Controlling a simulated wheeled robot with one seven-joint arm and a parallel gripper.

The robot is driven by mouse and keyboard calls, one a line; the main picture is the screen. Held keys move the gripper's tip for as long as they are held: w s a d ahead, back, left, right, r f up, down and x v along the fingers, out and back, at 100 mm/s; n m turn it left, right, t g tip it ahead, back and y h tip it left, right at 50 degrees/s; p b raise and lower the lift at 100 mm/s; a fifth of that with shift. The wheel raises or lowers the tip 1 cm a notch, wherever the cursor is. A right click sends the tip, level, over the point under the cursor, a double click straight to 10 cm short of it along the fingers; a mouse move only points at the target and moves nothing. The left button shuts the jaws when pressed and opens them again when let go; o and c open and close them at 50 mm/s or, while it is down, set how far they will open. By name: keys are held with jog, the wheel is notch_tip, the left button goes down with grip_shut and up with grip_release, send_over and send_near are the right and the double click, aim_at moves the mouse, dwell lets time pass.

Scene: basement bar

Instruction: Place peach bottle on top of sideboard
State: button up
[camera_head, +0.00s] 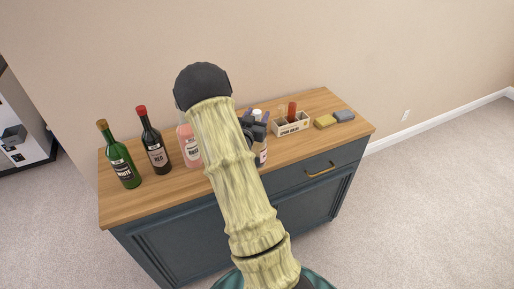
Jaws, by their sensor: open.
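A peach-pink bottle (190,150) with a pale label stands upright on the wooden top of the sideboard (145,205), left of my arm, which hides part of it. My gripper (259,117) is over the middle of the sideboard, right of the pink bottle, and looks open. Another bottle (262,153) with a pale label shows just below my gripper, mostly hidden by my arm and gripper. I cannot tell whether the fingers touch it.
A green wine bottle (122,160) and a dark red-capped bottle (154,145) stand at the left. A small crate (291,127) with bottles, a yellow sponge (325,122) and a grey block (344,116) are at the right. The front left top is clear.

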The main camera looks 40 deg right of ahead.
grip_shut()
jog(key=shift+r, duration=0.2)
dwell(0.3)
notch_tip(320, 180, up, 10)
jog(key=shift+f+b, duration=0.1)
jog(key=shift+b, duration=1.05)
